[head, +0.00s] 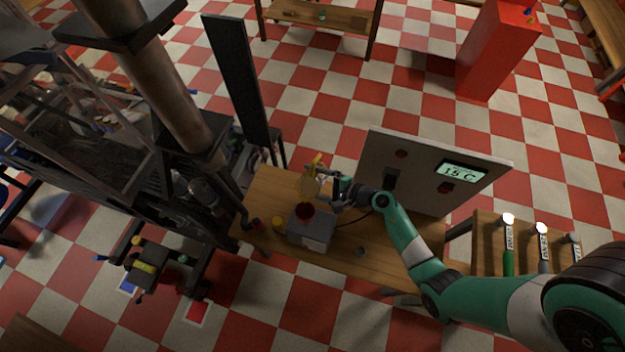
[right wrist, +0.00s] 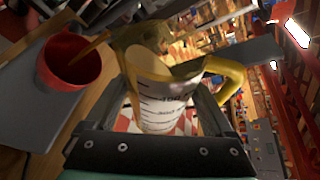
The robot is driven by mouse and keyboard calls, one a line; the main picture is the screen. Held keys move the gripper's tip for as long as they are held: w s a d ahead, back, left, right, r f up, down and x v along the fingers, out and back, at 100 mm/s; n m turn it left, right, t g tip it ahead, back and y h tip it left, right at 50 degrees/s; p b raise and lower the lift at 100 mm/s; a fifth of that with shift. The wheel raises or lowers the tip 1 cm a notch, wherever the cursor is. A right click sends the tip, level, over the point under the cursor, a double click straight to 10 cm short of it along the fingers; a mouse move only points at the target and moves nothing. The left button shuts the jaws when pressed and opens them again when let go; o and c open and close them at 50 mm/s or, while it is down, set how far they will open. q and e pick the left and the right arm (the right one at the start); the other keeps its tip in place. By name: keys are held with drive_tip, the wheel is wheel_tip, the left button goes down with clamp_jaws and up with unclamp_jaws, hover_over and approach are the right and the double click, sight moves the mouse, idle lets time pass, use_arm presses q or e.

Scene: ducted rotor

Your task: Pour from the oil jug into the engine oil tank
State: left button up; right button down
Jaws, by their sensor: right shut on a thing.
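The yellow oil jug (head: 310,187) is held by my right gripper (head: 340,192) above the workbench. In the right wrist view the jug (right wrist: 165,95) shows a pale side with dark scale marks, between the jaws of my right gripper (right wrist: 165,115). The jug is tilted, its spout toward a red funnel (right wrist: 72,62). An amber-brown streak runs from the spout end into the funnel; I cannot tell whether it is oil or the spout. The funnel (head: 304,210) sits on the grey engine oil tank (head: 311,233). My left gripper is not in view.
A panel (head: 420,165) with a "15 C" display stands behind my right arm. Dark machinery stands at left. Tools lie on a side table (head: 490,231) at right.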

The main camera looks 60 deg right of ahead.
drive_tip(key=shift+n+b, duration=0.4)
drive_tip(key=shift+b, duration=0.1)
idle(4.1)
drive_tip(key=shift+a+h+b, duration=0.1)
drive_tip(key=shift+h+b, duration=0.3)
drive_tip(key=shift+n+t, duration=0.3)
drive_tip(key=shift+r, duration=0.1)
idle(2.6)
